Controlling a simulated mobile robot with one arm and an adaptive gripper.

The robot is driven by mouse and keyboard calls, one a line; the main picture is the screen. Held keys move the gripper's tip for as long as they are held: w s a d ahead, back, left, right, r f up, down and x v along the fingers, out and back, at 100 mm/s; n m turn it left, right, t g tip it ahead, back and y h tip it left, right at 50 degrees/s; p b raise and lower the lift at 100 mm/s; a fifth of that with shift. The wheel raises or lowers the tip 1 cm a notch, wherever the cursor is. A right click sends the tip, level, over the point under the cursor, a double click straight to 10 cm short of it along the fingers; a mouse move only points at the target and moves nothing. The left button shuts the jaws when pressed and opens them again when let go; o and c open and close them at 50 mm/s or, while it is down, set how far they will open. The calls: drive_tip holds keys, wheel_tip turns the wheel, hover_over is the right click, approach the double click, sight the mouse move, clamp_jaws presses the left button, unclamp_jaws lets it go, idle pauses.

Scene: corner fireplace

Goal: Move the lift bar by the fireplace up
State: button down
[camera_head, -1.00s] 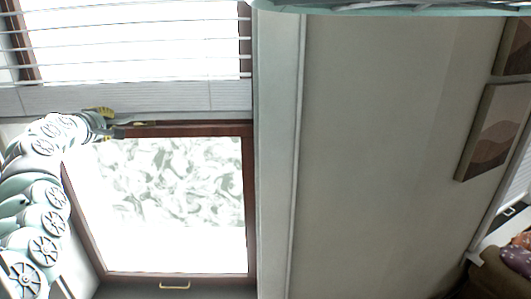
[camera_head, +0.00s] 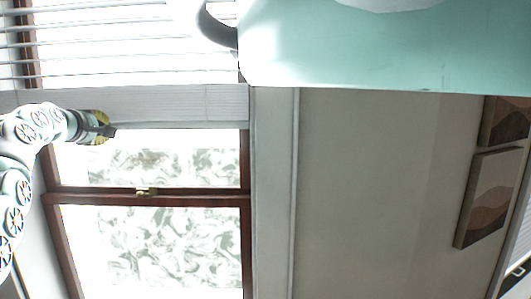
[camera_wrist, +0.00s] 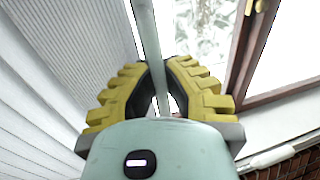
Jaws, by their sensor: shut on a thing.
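The lift bar (camera_wrist: 146,40) is a pale, slim bar along the lower edge of the window blind. In the wrist view it runs from the top of the picture down between the yellow ridged fingers of my gripper (camera_wrist: 156,78). The fingers are shut around it. Part of the bar is hidden behind the fingers and the teal gripper body. In the head view my gripper (camera_head: 108,129) is at the left end of the blind's lower edge. The lift bar (camera_head: 190,125) extends right from there, above the window's middle rail, with glass showing between.
The blind's gathered slats (camera_head: 165,103) lie just above the bar. Below it is a brown window frame (camera_head: 200,199) with a brass catch (camera_head: 147,191). A wall (camera_head: 380,180) with framed pictures (camera_head: 490,197) is on the right. Brickwork (camera_wrist: 293,165) shows at the wrist view's lower right.

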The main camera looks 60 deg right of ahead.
drive_tip(key=shift+r, duration=0.35)
drive_tip(key=c, duration=1.4)
unclamp_jaws()
drive_tip(key=shift+c, duration=0.2)
drive_tip(key=o, duration=0.4)
drive_tip(key=shift+f, duration=0.1)
drive_tip(key=shift+a, duration=0.1)
drive_tip(key=shift+v, duration=5.95)
